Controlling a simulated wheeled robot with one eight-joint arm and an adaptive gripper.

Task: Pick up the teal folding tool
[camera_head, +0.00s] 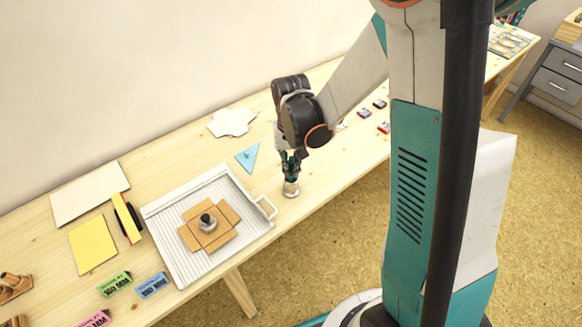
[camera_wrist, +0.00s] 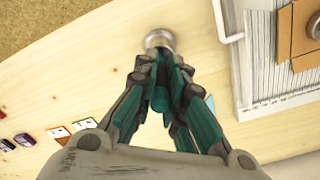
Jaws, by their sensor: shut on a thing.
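My gripper (camera_head: 290,178) points down over the front part of the table, right of the grey ridged tray. In the wrist view, my gripper (camera_wrist: 161,60) has its teal and dark fingers closed together on a round, silvery object (camera_wrist: 160,38). The same object (camera_head: 291,189) shows at the fingertips in the head view, at or just above the tabletop. The fingers hide its upper part. Teal shows between the fingers, but I cannot tell whether it is finger or a held thing. I cannot pick out a separate teal folding tool. A light-blue triangle (camera_head: 248,158) lies behind and left of my gripper.
The ridged tray (camera_head: 165,208) with a handle holds an opened cardboard piece (camera_head: 228,213) with a dark-knobbed object (camera_head: 208,223). A white cut-out sheet (camera_head: 231,122) lies behind. Small inkpads (camera_head: 364,113) lie to the right. The table's front edge is close to my gripper.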

